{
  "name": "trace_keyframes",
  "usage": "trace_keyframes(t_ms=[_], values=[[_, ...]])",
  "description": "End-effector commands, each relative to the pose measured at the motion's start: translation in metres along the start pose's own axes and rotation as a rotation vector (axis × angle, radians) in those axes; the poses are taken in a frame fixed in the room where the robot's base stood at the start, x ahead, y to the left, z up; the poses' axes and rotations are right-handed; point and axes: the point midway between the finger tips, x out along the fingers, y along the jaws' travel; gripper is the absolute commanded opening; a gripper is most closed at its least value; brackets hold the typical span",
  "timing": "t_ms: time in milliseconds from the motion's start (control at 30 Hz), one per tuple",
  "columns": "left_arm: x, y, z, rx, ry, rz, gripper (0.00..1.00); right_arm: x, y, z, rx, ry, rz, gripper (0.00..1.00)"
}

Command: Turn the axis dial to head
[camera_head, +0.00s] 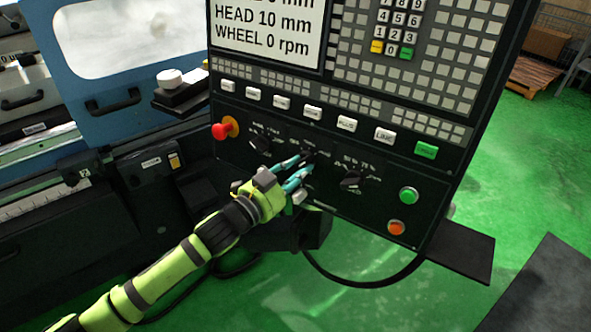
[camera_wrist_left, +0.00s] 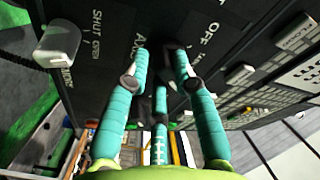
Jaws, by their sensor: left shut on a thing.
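The axis dial (camera_head: 311,154) is a small black knob on the lower panel of the control console, between two other dials. My left gripper (camera_head: 301,172) has teal fingers and reaches up from below, its fingertips shut around the dial. In the left wrist view, the fingers (camera_wrist_left: 168,72) close on the dial between an "AX…" label and an "OFF" label. The fingertips hide most of the dial, so I cannot read its pointer. My right gripper is in neither view.
The left dial (camera_head: 261,144) and right dial (camera_head: 353,180) sit close by. A red emergency button (camera_head: 221,131), a green button (camera_head: 409,195) and an orange button (camera_head: 396,227) flank them. The screen (camera_head: 268,28) reads "HEAD 10 mm" and "WHEEL 0 rpm".

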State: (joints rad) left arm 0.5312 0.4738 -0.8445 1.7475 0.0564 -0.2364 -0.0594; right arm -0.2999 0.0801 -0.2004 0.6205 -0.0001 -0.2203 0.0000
Motion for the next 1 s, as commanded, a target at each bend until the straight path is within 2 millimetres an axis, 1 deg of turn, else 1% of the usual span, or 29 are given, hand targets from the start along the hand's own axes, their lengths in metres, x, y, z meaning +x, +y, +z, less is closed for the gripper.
trace_keyframes(t_ms=[33,67,100,133,700,767,867,1000], values=[[0.002,-0.007,-0.012,0.006,0.029,-0.013,0.00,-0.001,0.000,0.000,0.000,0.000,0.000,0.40],[0.002,-0.007,-0.012,0.005,0.029,-0.013,0.00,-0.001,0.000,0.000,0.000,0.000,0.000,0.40],[0.002,-0.007,-0.012,0.005,0.029,-0.013,0.38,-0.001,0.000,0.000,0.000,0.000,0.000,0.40],[0.002,-0.007,-0.012,0.005,0.029,-0.013,0.49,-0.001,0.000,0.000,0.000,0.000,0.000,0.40],[-0.002,-0.002,-0.005,0.001,0.013,-0.004,0.49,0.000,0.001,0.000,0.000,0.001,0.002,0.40],[-0.006,-0.002,-0.004,0.000,0.011,-0.003,0.49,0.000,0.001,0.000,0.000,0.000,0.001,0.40],[-0.021,-0.002,-0.003,0.000,0.011,-0.003,0.49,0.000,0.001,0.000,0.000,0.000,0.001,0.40],[-0.051,-0.002,-0.003,0.001,0.011,-0.003,0.49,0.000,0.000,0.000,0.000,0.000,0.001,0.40]])
